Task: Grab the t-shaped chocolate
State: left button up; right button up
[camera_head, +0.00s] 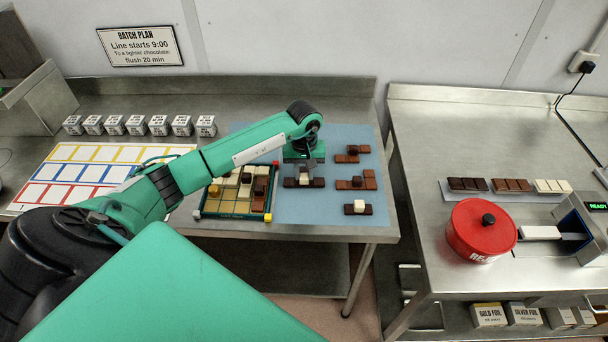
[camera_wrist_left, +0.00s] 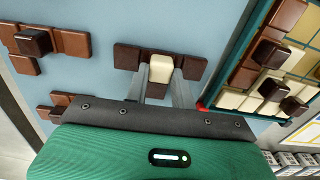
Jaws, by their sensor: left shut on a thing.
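My left gripper (camera_head: 304,176) is over the blue mat, pointing down at a dark brown chocolate piece with a pale knob (camera_head: 317,183). In the left wrist view the two fingers (camera_wrist_left: 162,82) are shut on the cream knob of this piece (camera_wrist_left: 128,56). Its dark squares stick out on both sides, and part of its outline is hidden by the fingers, so its full shape is unclear. It appears to lie on the mat. My right gripper is not in view.
Other pieces with knobs lie on the blue mat (camera_head: 290,212): brown ones (camera_head: 352,154) (camera_head: 370,184) and a dark one with a pale knob (camera_head: 349,210). A framed board (camera_head: 235,217) holding pieces is left of the gripper. A red pot (camera_head: 465,236) stands on the right table.

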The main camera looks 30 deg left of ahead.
pick_arm(q)
notch_tip(320, 180, up, 19)
jog(key=b, duration=0.5)
notch_tip(320, 180, up, 8)
jog(key=p, duration=0.5)
send_over(304, 174)
jog(key=shift+s+d+f, duration=0.1)
jog(key=shift+f, duration=0.1)
jog(key=shift+f, duration=0.1)
